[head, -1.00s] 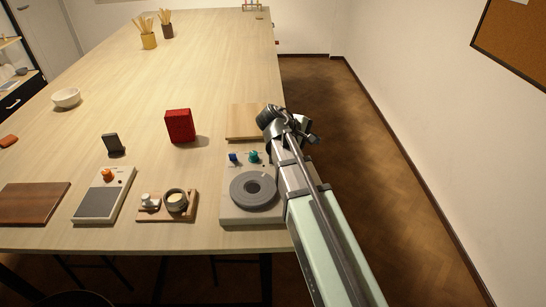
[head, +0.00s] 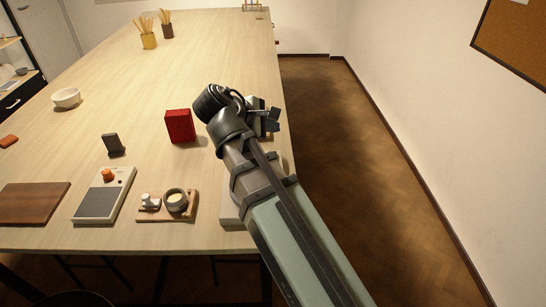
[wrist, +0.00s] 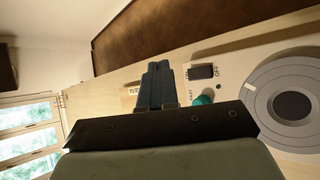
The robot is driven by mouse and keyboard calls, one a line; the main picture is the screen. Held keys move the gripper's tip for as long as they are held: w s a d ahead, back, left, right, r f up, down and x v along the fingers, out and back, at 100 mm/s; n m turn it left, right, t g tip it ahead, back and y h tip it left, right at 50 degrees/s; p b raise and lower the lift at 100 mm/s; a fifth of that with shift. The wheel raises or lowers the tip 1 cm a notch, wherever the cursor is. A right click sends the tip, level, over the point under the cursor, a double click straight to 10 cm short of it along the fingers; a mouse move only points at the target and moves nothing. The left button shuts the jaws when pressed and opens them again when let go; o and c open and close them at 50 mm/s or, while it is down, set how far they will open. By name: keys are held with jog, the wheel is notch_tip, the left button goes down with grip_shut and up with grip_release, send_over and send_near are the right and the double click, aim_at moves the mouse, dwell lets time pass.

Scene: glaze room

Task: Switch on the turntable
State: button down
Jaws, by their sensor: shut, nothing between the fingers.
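The turntable, a pale box with a grey round platter (wrist: 295,105), shows at the right of the wrist view. A dark rocker switch (wrist: 203,72) sits on its panel, with an OFF label at its right end; which way it is tipped I cannot tell. A teal knob (wrist: 205,97) is beside the switch, partly hidden by my gripper's body. My gripper (wrist: 160,66) is shut and empty, its fingertips left of the switch and apart from it in the picture. In the head view my gripper (head: 273,119) is above the table's right side, and my arm hides most of the turntable (head: 230,212).
The table's right edge drops to open floor (head: 345,140). The table's far middle is clear.

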dwell(0.3)
jog(key=shift+w+f, duration=0.2)
jog(key=shift+f, duration=1.25)
jog(key=shift+w+f, duration=0.25)
jog(key=shift+f, duration=1.2)
jog(key=shift+w+f, duration=0.2)
jog(key=shift+f, duration=1.25)
